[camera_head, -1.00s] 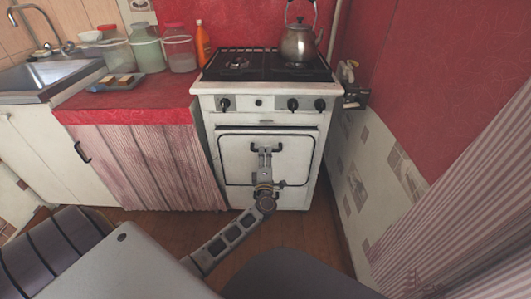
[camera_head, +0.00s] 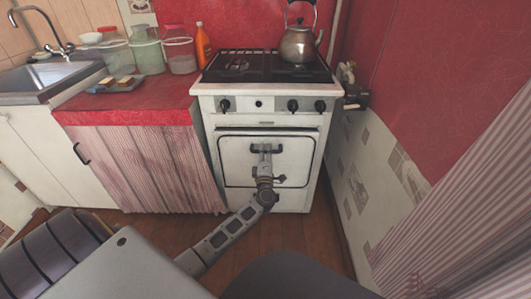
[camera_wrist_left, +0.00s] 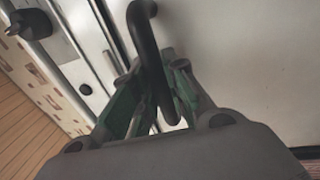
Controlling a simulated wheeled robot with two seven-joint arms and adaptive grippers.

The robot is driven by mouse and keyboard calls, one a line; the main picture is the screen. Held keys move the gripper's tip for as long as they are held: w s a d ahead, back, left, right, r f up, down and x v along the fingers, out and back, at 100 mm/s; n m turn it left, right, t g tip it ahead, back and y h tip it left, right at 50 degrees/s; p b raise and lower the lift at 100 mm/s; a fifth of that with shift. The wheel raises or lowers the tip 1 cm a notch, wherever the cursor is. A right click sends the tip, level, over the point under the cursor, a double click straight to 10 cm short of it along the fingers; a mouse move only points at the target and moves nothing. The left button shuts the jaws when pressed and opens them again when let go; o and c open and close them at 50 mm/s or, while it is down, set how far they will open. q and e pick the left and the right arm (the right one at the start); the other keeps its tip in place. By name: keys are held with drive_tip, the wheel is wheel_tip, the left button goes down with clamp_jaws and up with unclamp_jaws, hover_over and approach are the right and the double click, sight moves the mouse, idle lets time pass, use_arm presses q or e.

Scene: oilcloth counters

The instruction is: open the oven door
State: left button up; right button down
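The white oven door (camera_head: 235,165) is on the front of the stove and looks shut, with its face flush in the frame. Its dark bar handle (camera_head: 283,147) is near the top of the door. My left gripper (camera_head: 265,152) is in front of the door at the middle of the handle. In the left wrist view, the black handle (camera_wrist_left: 148,45) passes between the two fingers of my left gripper (camera_wrist_left: 158,75), which are drawn in close on both sides of it. Part of the handle is hidden behind the fingers. My right gripper is not in view.
The stove top (camera_head: 265,67) holds a metal kettle (camera_head: 297,44). Knobs (camera_head: 293,105) line the panel above the door. A curtained counter (camera_head: 150,165) adjoins on the left, a tiled wall (camera_head: 365,170) on the right. Wooden floor (camera_head: 290,232) is free before the stove.

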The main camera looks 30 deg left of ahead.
use_arm(q)
clamp_jaws()
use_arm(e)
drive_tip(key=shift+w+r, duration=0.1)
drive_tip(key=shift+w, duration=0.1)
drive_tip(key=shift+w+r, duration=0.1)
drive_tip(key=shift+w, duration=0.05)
use_arm(q)
drive_tip(key=shift+s+f, duration=0.1)
